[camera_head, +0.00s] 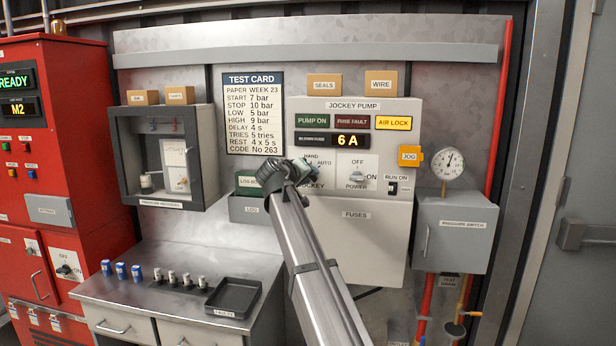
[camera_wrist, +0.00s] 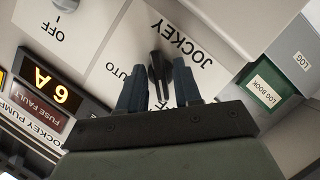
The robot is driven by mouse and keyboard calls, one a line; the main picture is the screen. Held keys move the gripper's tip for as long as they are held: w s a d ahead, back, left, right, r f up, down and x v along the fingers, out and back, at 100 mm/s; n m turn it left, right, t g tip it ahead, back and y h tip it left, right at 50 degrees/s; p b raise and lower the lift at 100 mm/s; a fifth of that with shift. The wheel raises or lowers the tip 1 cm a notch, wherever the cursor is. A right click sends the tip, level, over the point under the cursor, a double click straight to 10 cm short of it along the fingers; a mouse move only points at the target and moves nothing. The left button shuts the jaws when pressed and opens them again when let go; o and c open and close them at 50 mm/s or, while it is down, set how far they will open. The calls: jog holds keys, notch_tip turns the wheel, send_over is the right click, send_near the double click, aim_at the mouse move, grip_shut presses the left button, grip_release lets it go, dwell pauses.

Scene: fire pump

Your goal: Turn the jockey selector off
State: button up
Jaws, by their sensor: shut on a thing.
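The jockey selector (camera_wrist: 158,72) is a black knob on a white plate marked JOCKEY, which shows upside down in the wrist view. My gripper (camera_wrist: 160,92) has one dark finger on each side of the knob and is shut on it. Part of the AUTO lettering shows beside the left finger. The knob's exact pointing direction is hard to tell. In the head view my gripper (camera_head: 304,170) is at the jockey plate on the grey jockey pump panel (camera_head: 355,245) and covers the knob and the plate's left side.
The power selector (camera_head: 356,177) sits just right of the jockey plate. A green log book (camera_head: 248,182) stands in a grey holder close on the left. The display (camera_head: 347,140) above reads 6 A. The pump on lamp (camera_head: 311,121) and yellow air lock lamp (camera_head: 393,123) are higher.

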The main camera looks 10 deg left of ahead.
jog(key=shift+n, duration=0.3)
jog(key=o, duration=0.7)
jog(key=shift+s, duration=0.1)
jog(key=v, duration=1.3)
jog(key=shift+s+a, duration=0.15)
jog(key=shift+s, duration=0.15)
